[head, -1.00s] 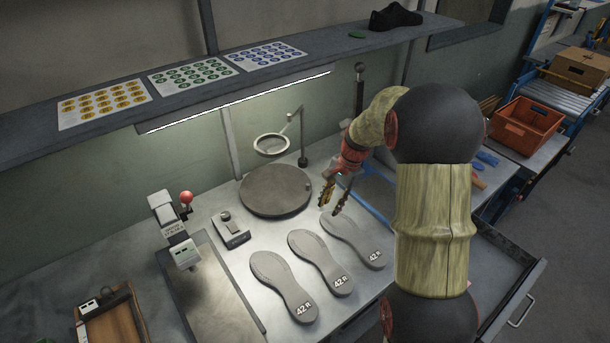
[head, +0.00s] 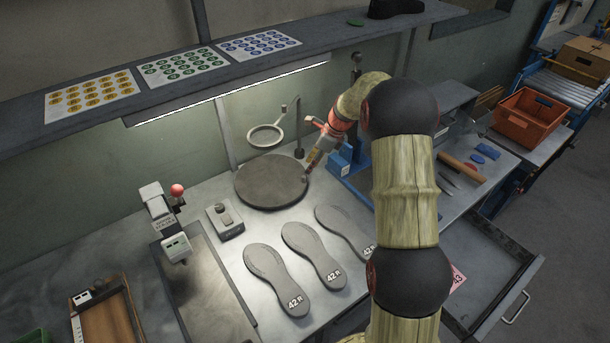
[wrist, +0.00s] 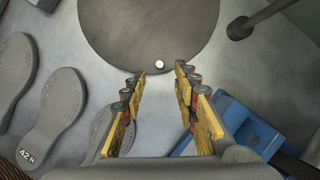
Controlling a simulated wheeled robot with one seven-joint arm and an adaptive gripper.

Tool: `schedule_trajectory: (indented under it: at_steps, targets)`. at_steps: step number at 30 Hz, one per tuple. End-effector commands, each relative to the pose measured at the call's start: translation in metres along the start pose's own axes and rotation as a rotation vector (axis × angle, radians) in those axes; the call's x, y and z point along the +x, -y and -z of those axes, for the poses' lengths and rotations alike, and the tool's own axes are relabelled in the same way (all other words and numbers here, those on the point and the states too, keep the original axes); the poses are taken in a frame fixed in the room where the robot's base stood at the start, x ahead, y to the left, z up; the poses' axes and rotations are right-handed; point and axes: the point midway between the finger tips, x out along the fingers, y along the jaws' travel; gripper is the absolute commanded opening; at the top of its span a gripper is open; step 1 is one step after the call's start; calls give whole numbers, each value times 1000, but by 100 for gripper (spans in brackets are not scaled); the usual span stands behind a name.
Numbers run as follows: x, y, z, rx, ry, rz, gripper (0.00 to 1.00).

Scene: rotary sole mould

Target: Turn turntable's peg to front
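The turntable (head: 268,184) is a dark grey round disc on the bench, below a ring magnifier. Its peg (wrist: 159,64) shows in the wrist view as a small pale round knob near the disc's rim, on the side facing my gripper. In the head view that side is the disc's right edge. My gripper (wrist: 158,78) is open, with its yellow fingers apart. The peg lies just beyond the fingertips, roughly between their lines, and nothing is held. In the head view my gripper (head: 310,168) reaches down at the turntable's right edge, and its fingers are partly hard to make out.
Several grey soles, including one sole (head: 277,280), lie in front of the turntable. A ring magnifier (head: 266,136) on a stand rises behind it. A small grey device (head: 225,221) sits to its left. A blue-based stand (head: 347,165) is close to the right of my gripper.

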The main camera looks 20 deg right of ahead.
Motion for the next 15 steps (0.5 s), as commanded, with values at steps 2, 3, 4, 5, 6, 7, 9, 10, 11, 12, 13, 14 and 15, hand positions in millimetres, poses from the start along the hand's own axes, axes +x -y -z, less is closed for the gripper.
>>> schedule_trajectory:
  at_steps: [2,3,4,5,6,7,9,10,11,12,13,14,15]
  targets:
    - [12,-1,1,-1,-1,-3,30]
    - [18,-1,1,-1,-1,-2,30]
    - [22,-1,1,-1,-1,-2,30]
    - [27,-1,1,-2,-1,-2,30]
    - [34,-1,1,-2,-1,-3,30]
    - [39,-1,1,-2,-1,-3,30]
    - [49,-1,1,-2,-1,-2,30]
    - [53,-1,1,-2,-1,-1,30]
    - [57,-1,1,-2,-1,-1,30]
    - [61,-1,1,-2,-1,-2,30]
    - [63,-1,1,-2,-1,-1,30]
    - [65,-1,1,-2,-1,-1,30]
    - [66,0,0,-2,-1,0,30]
